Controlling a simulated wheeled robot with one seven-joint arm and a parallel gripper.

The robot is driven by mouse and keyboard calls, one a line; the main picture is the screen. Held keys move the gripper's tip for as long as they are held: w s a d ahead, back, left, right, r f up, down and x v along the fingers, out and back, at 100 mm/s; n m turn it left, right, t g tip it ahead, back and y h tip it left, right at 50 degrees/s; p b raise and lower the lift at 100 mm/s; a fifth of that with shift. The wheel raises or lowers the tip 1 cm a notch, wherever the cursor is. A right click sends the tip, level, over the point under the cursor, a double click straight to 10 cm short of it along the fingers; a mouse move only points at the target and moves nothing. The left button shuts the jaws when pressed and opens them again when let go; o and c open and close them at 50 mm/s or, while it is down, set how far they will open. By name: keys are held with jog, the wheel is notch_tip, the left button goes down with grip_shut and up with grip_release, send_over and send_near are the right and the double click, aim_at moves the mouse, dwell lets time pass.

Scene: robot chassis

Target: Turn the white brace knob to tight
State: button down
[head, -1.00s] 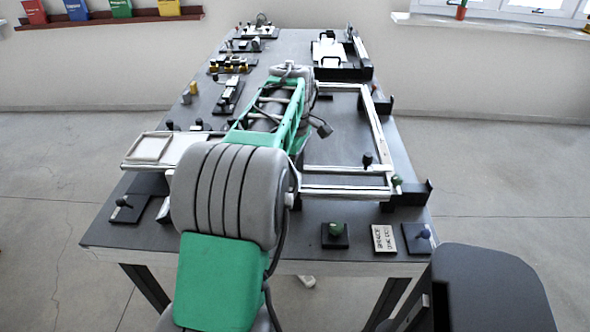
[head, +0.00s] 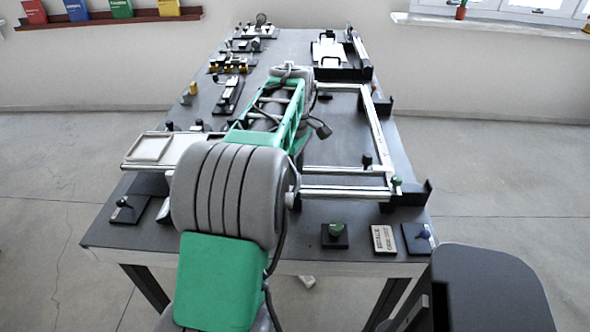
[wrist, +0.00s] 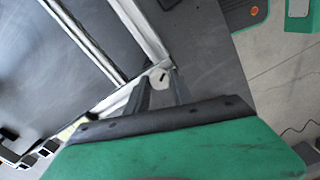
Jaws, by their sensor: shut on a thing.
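The white brace knob (wrist: 160,74) shows in the wrist view at the corner of a pale frame, with a dark mark on its face. My gripper (wrist: 160,90) is shut on it, one finger on each side. How far the knob is turned I cannot tell. In the head view the knob and my gripper are hidden behind my arm. The pale rectangular frame (head: 345,192) lies on the dark table, to the right of my arm.
A pale tray (head: 150,147) is at the left. Several small fixtures stand farther back. A black upright (head: 368,160) stands on the frame's rail.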

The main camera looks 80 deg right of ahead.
jog(key=m+p, duration=0.2)
jog(key=m, duration=0.2)
jog(key=shift+r, duration=0.1)
jog(key=m+p, duration=0.1)
jog(key=m, duration=0.3)
jog(key=shift+m, duration=0.4)
jog(key=m+p, duration=0.1)
jog(key=m, duration=0.3)
jog(key=shift+p, duration=0.3)
jog(key=shift+m+p, duration=0.4)
jog(key=shift+m, duration=2.1)
jog(key=c, duration=1.1)
grip_release()
